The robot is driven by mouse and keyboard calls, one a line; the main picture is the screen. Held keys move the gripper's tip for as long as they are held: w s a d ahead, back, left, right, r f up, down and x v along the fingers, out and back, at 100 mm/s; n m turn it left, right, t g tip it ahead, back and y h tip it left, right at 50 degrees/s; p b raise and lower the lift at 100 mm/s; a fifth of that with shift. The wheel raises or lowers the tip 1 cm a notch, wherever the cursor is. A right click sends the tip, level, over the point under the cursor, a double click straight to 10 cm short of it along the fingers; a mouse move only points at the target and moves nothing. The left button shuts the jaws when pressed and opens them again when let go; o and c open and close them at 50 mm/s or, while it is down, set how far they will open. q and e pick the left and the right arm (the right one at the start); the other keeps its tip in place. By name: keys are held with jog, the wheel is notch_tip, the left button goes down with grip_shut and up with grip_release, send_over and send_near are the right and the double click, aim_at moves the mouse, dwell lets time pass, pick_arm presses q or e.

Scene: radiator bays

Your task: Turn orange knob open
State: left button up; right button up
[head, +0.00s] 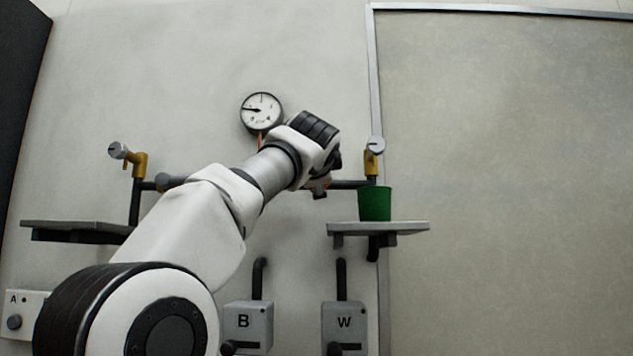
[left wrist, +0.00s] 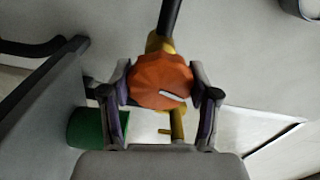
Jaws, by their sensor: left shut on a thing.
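The orange knob (left wrist: 161,82) shows in the left wrist view, faceted, with a pale slanted mark on its face. It sits on a yellow valve body (left wrist: 158,43) on a dark pipe. My left gripper (left wrist: 162,98) has a finger on each side of the knob and is shut on it. My right gripper is in neither view.
A round gauge (head: 262,113) hangs above the pipe. Yellow valves with grey knobs stand at left (head: 118,151) and right (head: 376,145). A green cup (head: 375,203) stands on the right shelf (head: 400,228). Boxes B (head: 247,318) and W (head: 343,318) are below.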

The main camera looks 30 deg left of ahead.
pick_arm(q)
jog(key=shift+w+f+n, duration=0.1)
jog(key=shift+f+n, duration=0.05)
jog(key=shift+n, duration=0.6)
jog(key=shift+w+f+n, duration=0.1)
jog(key=shift+f+n, duration=0.05)
jog(key=shift+n, duration=0.6)
jog(key=shift+s, duration=0.1)
jog(key=o, duration=1.2)
jog(key=shift+r, duration=0.1)
jog(key=shift+s+r, duration=0.1)
